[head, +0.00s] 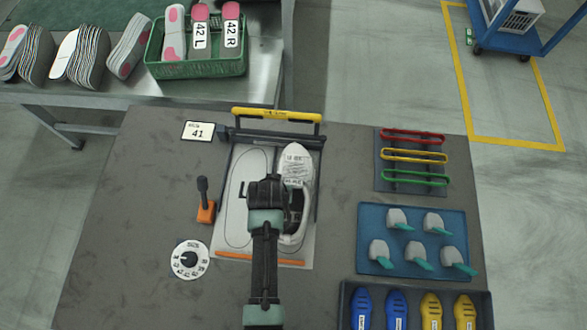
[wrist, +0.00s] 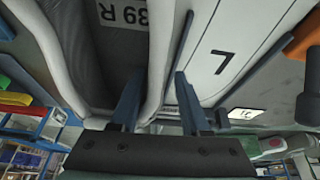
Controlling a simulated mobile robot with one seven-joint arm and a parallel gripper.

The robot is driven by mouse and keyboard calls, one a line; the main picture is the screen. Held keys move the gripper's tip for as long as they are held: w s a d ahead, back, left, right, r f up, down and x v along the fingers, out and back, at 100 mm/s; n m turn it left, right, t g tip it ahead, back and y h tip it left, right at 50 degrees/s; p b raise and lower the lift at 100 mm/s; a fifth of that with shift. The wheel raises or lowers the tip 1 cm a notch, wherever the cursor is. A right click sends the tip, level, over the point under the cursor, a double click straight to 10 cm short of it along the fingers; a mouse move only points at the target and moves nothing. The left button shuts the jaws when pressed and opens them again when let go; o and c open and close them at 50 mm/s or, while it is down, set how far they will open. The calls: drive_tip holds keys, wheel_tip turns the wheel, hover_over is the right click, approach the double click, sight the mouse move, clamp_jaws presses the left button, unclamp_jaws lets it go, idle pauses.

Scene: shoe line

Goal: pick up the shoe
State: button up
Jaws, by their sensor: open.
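A white shoe (head: 297,165) lies on the right half of a framed board (head: 232,205), toe toward the yellow bar. The left half shows an empty foot outline marked L. My gripper (head: 282,205) is over the shoe's heel end and hides part of it; its fingertips cannot be made out there. In the wrist view my gripper (wrist: 156,90) is open. The shoe's pale side wall (wrist: 160,60) runs between the two fingers, one finger on the inner side, near a "39 R" label, the other on the outline side. Contact cannot be told.
A display reading 41 (head: 198,131), an orange-based lever (head: 206,210) and a dial (head: 189,260) stand left. Right are coloured handles (head: 413,157), a blue tray (head: 372,220) and a dark tray (head: 410,290) of shoe forms. A green crate (head: 195,69) stands behind.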

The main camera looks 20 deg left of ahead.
drive_tip(key=shift+f, duration=0.15)
clamp_jaws()
drive_tip(key=shift+w, duration=0.1)
idle(1.3)
